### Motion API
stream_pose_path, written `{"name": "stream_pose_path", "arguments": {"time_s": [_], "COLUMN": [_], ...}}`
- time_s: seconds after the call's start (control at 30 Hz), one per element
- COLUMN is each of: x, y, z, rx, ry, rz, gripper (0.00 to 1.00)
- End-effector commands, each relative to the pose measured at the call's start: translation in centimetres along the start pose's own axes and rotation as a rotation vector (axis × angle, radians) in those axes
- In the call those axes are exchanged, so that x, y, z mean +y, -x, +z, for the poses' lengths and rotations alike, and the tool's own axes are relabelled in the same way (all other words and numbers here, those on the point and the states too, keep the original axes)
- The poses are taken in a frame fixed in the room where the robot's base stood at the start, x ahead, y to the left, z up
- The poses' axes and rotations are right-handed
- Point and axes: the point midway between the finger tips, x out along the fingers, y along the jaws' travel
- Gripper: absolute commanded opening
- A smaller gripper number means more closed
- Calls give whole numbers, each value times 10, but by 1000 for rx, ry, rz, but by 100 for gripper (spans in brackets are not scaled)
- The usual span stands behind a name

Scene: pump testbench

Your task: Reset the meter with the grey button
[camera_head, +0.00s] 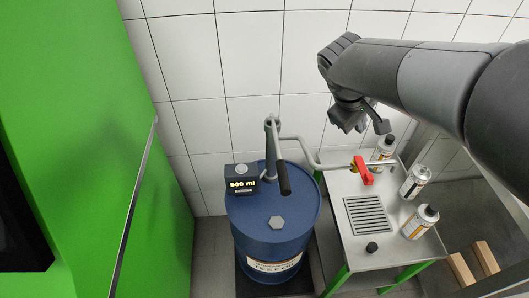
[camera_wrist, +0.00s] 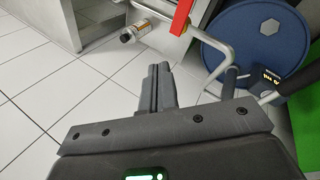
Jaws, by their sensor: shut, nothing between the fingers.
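The meter (camera_head: 242,185) is a dark box on the blue drum (camera_head: 275,235), with a yellow display that reads "500 ml". A small grey round button (camera_head: 241,169) shows on its top. In the wrist view the meter (camera_wrist: 271,76) is at the right, partly behind the pump's handle, and I cannot make out its button there. My gripper (camera_head: 350,124) is up by the tiled wall, right of the drum and well apart from the meter. In the wrist view my gripper (camera_wrist: 158,68) has its fingers together with nothing between them.
A hand pump (camera_head: 272,140) with a black-gripped lever (camera_head: 284,179) rises beside the meter. Its pipe (camera_head: 300,145) runs right to a red valve handle (camera_head: 363,171). A steel table (camera_head: 395,225) holds several bottles and a black cap (camera_head: 372,247). A green cabinet (camera_head: 80,120) stands left.

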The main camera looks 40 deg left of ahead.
Motion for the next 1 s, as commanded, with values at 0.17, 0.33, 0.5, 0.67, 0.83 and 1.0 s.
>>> {"name": "stream_pose_path", "arguments": {"time_s": [0.17, 0.33, 0.5, 0.67, 0.83, 1.0], "x": [-31, -68, -112, -154, -196, -225], "y": [-8, -16, -26, -38, -51, -60], "z": [-70, -130, -182, -221, -253, -272], "rx": [13, 25, 35, 38, 38, 37], "ry": [194, 363, 516, 638, 746, 814], "rz": [29, 62, 95, 125, 155, 179], "gripper": [0, 0, 0, 0, 0, 0]}}
